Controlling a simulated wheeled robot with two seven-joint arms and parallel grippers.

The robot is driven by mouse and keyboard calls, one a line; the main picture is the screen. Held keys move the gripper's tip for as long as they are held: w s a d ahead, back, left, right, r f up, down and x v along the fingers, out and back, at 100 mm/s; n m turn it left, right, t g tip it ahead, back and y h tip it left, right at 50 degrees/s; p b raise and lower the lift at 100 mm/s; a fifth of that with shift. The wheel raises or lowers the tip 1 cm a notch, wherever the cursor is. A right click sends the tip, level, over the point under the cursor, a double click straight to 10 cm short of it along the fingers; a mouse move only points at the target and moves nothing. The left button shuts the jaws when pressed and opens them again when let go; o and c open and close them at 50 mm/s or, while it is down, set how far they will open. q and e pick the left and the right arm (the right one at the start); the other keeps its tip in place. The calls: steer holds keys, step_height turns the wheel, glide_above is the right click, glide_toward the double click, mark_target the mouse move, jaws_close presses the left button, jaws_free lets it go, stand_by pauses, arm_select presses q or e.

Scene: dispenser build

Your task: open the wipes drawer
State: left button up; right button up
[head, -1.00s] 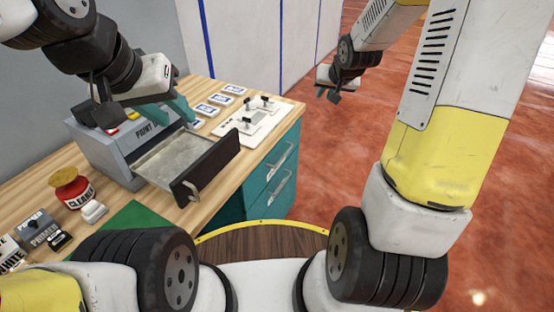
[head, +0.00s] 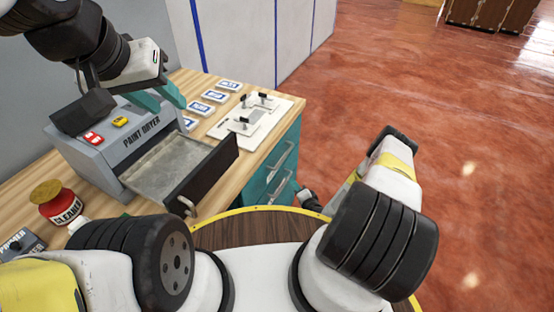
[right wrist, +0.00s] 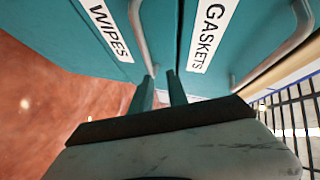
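The wipes drawer (right wrist: 75,25) is a teal drawer front with a white WIPES label and a grey bar handle (right wrist: 139,35). It looks shut. The gaskets drawer (right wrist: 240,75), with its own bar handle, lies beside it, nearer the wooden top. My right gripper (right wrist: 162,78) is at the wipes handle's near end, its two teal fingers a little apart. I cannot tell whether the bar is between them. In the head view the right fingers are not clear beside the teal cabinet (head: 258,185). My left gripper (head: 160,97) is open over the paint dryer.
A red cleaner jar (head: 65,208) stands at the left. Cards and a white board (head: 262,115) lie behind. Open red floor (head: 430,100) is at the right.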

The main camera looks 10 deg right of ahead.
mark_target(283, 185)
steer(key=s+a+f+m+t+h, duration=0.1)
steer(key=s+a+f+m+t, duration=0.1)
steer(key=s+a+f+m, duration=0.15)
steer(key=shift+n, duration=0.25)
steer(key=x, duration=0.7)
steer(key=shift+w+d+r, duration=0.15)
steer(key=shift+d+r, duration=0.05)
steer(key=shift+g, duration=0.3)
jaws_close()
stand_by(0.6)
